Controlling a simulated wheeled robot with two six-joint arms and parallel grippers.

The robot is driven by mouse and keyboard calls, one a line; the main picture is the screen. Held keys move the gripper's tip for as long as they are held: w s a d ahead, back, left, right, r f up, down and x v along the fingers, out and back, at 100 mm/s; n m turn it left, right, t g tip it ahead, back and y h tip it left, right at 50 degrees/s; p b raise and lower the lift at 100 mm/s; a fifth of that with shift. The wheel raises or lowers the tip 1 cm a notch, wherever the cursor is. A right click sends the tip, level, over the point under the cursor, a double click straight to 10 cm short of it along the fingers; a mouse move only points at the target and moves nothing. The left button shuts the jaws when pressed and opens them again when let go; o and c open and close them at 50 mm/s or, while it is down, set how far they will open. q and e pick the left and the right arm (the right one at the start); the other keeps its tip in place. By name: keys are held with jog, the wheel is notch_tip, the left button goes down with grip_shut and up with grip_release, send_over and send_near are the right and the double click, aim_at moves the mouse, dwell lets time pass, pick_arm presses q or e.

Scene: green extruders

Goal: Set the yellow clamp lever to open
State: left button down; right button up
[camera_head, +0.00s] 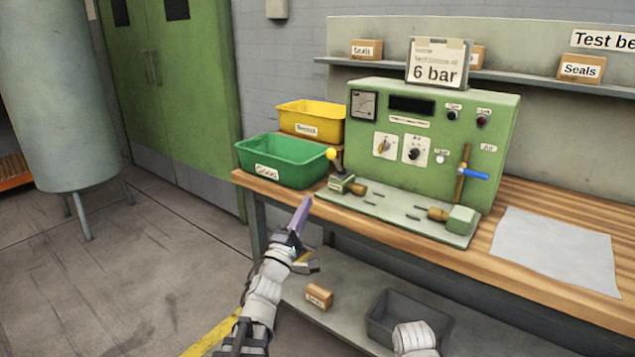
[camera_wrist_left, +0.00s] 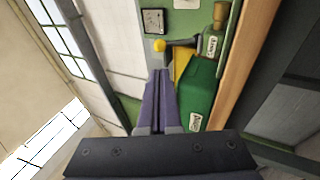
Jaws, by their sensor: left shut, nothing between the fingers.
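The yellow clamp lever (camera_head: 331,154) has a round yellow knob on a short dark arm. It rises from the clamp (camera_head: 347,184) at the left end of the green test rig's base plate, and the knob stands close to upright in front of the rig. In the left wrist view the yellow knob (camera_wrist_left: 159,45) lies just beyond my fingertips, its arm running right to the clamp. My left gripper (camera_head: 303,204) has purple fingers, shut and empty, below and left of the lever, apart from it. Only a white part of my right arm shows; its gripper is out of view.
A green bin (camera_head: 283,176) and a yellow bin (camera_head: 310,105) stand left of the rig (camera_head: 430,190). A blue-handled valve (camera_head: 473,173) is on the rig's right. A grey sheet (camera_head: 555,250) lies on the bench. A grey crate (camera_head: 376,330) sits on the lower shelf.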

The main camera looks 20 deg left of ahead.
aim_at(329, 158)
pick_arm(q)
jog(key=p+x, duration=0.5)
jog(key=x, duration=0.8)
jog(key=shift+w+r+p, duration=0.15)
jog(key=shift+w+p, duration=0.15)
jog(key=shift+p, duration=0.1)
pick_arm(e)
notch_tip(329, 158, up, 6)
